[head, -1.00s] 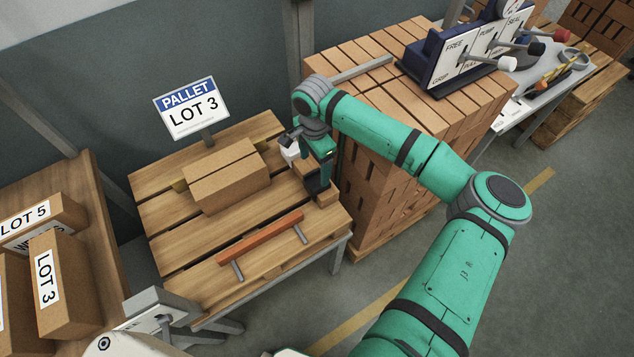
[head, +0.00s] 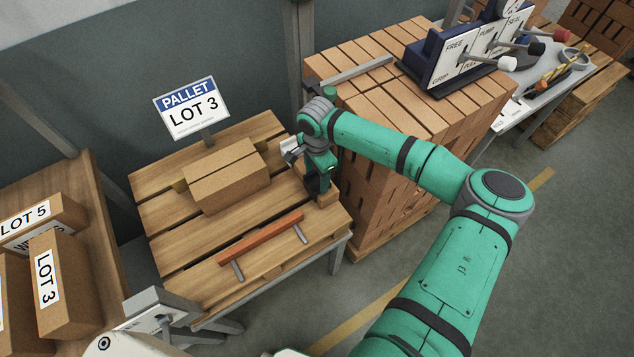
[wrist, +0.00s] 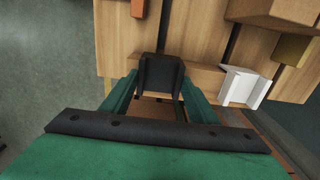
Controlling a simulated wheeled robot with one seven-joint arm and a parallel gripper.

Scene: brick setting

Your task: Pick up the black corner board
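The black corner board (wrist: 160,75) stands upright at the right edge of the pallet-topped table. In the wrist view it lies between the two green fingers of my gripper (wrist: 160,88). The fingers are spread on either side of it, close to its edges; firm contact cannot be made out. In the head view my gripper (head: 322,178) is at the table's right end and mostly hides the board. A white corner board (wrist: 243,86) stands just to the right in the wrist view. It also shows beside my gripper in the head view (head: 290,147).
A cardboard box (head: 230,178) and an orange bar handle (head: 262,238) are on the slatted table (head: 185,255). A LOT 3 sign (head: 192,108) stands behind. A tall brick stack (head: 375,190) is close to the right of my gripper.

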